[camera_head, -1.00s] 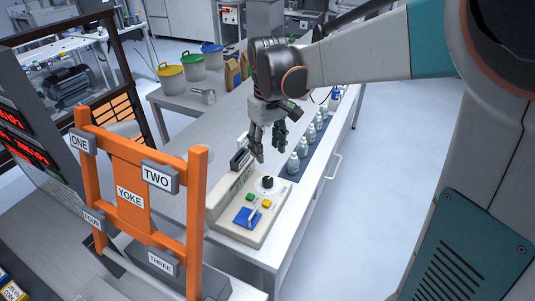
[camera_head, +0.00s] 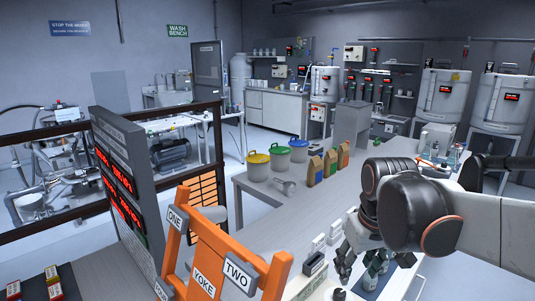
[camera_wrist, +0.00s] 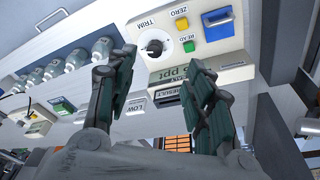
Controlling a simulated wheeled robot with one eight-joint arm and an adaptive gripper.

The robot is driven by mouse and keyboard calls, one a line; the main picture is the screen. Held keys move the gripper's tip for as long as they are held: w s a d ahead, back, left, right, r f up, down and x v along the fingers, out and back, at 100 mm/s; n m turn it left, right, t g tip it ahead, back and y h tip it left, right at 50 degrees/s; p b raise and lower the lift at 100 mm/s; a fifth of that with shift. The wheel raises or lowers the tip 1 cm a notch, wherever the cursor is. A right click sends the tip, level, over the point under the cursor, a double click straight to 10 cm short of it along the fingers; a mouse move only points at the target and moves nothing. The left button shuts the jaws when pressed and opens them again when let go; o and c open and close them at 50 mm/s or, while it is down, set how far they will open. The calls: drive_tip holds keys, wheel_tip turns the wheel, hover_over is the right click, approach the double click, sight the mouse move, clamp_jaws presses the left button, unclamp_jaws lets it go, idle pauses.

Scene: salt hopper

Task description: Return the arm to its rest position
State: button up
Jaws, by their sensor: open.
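My gripper (camera_wrist: 158,100) is open and empty in the wrist view, its two dark green-padded fingers spread apart. Between and beyond the fingers is a cream meter box (camera_wrist: 206,50) with a black TRIM knob, a green and a yellow button and a blue part. My arm reaches in from the right edge, above the bench (camera_head: 262,207). I cannot tell the exact gap between the fingers and the meter box.
An orange yoke frame (camera_head: 225,262) stands at front left, beside a panel with red displays (camera_head: 122,190). Lidded buckets (camera_head: 258,167) and upright bags (camera_head: 315,170) stand on the bench. Several small bottles (camera_wrist: 80,60) stand in a row near my gripper.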

drive_tip(key=s+f+m+t, duration=0.1)
drive_tip(key=s+t, duration=0.3)
drive_tip(key=s, duration=0.7)
drive_tip(key=shift+s+f+m+t, duration=0.15)
drive_tip(key=shift+s+m+t, duration=0.15)
drive_tip(key=shift+m+t, duration=0.15)
idle(1.5)
